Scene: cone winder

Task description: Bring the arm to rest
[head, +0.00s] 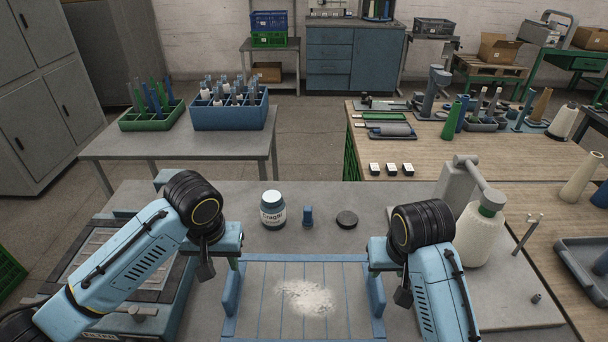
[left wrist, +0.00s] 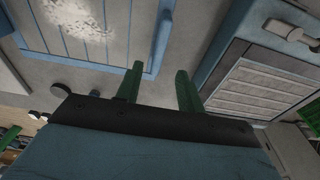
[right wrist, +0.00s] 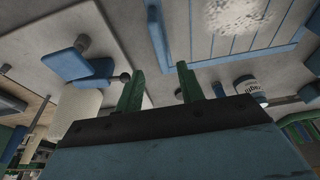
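My left gripper (head: 214,260) hangs over the left edge of the blue-framed tray (head: 230,328). In the left wrist view its green fingers (left wrist: 160,85) are apart with nothing between them. My right gripper (head: 394,266) hangs over the tray's right edge. In the right wrist view its green fingers (right wrist: 160,84) are also apart and empty. Both grippers appear to be above the surface, touching nothing that I can make out. A pale powdery heap (head: 305,297) lies on the slatted tray floor between them.
A labelled jar (head: 272,214), a small blue piece (head: 308,216) and a black disc (head: 347,219) stand behind the tray. A winder with a cream cone (head: 474,238) is at right. A blue crate (head: 230,114) and green rack (head: 150,118) sit on the back-left table.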

